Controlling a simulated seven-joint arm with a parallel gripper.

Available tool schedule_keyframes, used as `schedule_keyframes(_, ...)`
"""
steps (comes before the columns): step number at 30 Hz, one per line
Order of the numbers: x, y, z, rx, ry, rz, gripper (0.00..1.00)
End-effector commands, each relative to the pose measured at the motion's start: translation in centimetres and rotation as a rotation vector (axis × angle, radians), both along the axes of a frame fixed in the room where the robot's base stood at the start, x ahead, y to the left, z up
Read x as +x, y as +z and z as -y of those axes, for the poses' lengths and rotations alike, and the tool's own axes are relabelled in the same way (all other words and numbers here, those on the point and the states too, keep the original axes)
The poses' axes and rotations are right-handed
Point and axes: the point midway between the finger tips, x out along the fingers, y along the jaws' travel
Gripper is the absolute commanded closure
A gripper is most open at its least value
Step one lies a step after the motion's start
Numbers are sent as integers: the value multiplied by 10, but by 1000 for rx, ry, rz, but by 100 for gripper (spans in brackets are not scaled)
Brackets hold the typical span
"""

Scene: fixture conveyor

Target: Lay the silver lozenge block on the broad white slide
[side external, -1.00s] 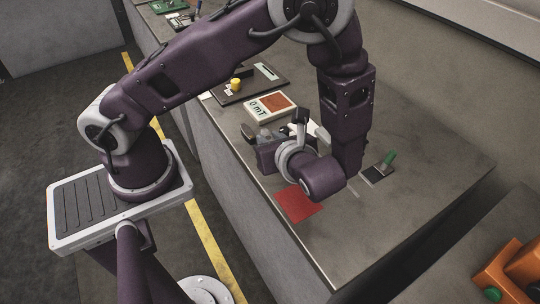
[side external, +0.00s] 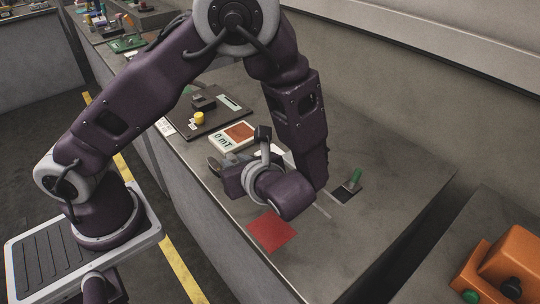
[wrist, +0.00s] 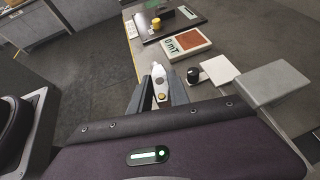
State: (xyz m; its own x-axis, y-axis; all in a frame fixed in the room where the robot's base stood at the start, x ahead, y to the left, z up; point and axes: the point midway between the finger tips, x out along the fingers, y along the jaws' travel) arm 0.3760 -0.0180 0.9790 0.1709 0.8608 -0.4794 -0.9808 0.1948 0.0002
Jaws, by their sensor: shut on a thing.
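My gripper (wrist: 162,92) shows in the wrist view with its two dark fingers shut on a pale silvery piece, which I take as the silver lozenge block (wrist: 160,76). Its outline is partly hidden by the fingers, and a small yellowish round spot shows below it. In the side view my gripper (side external: 224,176) is near the bench's left edge, with a greyish piece at its tip. The broad white slide (wrist: 220,70) lies right of my gripper in the wrist view. In the side view my wrist mostly hides it.
A small black round thing (wrist: 193,75) stands between my gripper and the white slide. A grey box (wrist: 275,82) is farther right. A meter (side external: 232,137) reading "0 mT" lies behind.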

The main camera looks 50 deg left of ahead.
Motion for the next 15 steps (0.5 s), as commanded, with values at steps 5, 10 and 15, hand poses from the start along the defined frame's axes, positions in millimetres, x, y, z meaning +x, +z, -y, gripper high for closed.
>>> schedule_keyframes(5, 13, 3, -11, 1, -45, 1, 100)
schedule_keyframes(10, 63, 10, -46, 0, -256, -1, 100)
schedule_keyframes(15, 116, 6, -65, 0, -540, -7, 100)
